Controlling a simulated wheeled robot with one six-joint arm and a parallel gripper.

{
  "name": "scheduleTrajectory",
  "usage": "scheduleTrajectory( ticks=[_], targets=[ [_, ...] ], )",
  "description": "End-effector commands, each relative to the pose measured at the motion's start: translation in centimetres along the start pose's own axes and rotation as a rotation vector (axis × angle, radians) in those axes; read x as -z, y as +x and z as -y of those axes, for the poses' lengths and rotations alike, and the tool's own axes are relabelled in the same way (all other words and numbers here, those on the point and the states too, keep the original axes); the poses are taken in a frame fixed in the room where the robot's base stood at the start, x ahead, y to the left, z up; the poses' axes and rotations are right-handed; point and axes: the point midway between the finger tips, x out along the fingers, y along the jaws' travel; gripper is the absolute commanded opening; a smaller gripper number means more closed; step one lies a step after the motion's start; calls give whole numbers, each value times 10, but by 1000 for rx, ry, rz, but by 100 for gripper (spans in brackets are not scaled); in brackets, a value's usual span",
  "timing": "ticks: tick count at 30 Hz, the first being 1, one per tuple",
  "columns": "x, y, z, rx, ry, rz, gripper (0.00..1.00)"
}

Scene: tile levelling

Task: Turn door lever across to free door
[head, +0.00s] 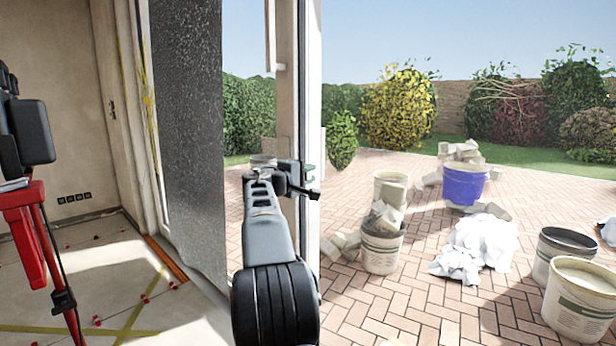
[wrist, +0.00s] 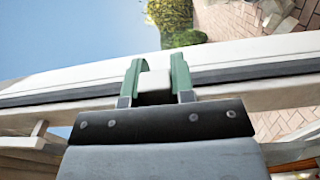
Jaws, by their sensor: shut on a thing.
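The door (head: 311,90) has a pale frame whose edge stands upright in the head view, left of the picture's middle. In the wrist view the door frame (wrist: 60,82) crosses as a slanting white and dark band. My gripper (head: 308,174) is at this frame edge. In the wrist view its green fingers (wrist: 155,60) stand on either side of a small whitish block, which looks like part of the door lever (wrist: 154,82), and are shut on it. The rest of the lever is hidden by the gripper, so its angle cannot be told.
Left is a room with a red stand (head: 28,215) and yellow tape on the floor. A grey speckled sheet (head: 187,120) hangs by the opening. Right is a brick patio with several buckets, a blue tub (head: 463,186) and white crumpled sheeting (head: 478,243).

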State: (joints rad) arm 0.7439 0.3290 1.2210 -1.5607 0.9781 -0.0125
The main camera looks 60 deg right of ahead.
Motion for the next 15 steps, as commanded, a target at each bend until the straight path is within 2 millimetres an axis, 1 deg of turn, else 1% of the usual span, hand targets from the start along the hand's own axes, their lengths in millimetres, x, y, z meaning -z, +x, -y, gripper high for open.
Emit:
scheduleTrajectory(
  ticks=[1, 8, 9, 15],
  targets=[
    [0, 0, 3, 6, 8, 3, 0],
    [0, 0, 3, 8, 9, 3, 0],
    [0, 0, 3, 8, 10, 3, 25],
    [0, 0, 3, 6, 7, 2, 44]
  ],
)
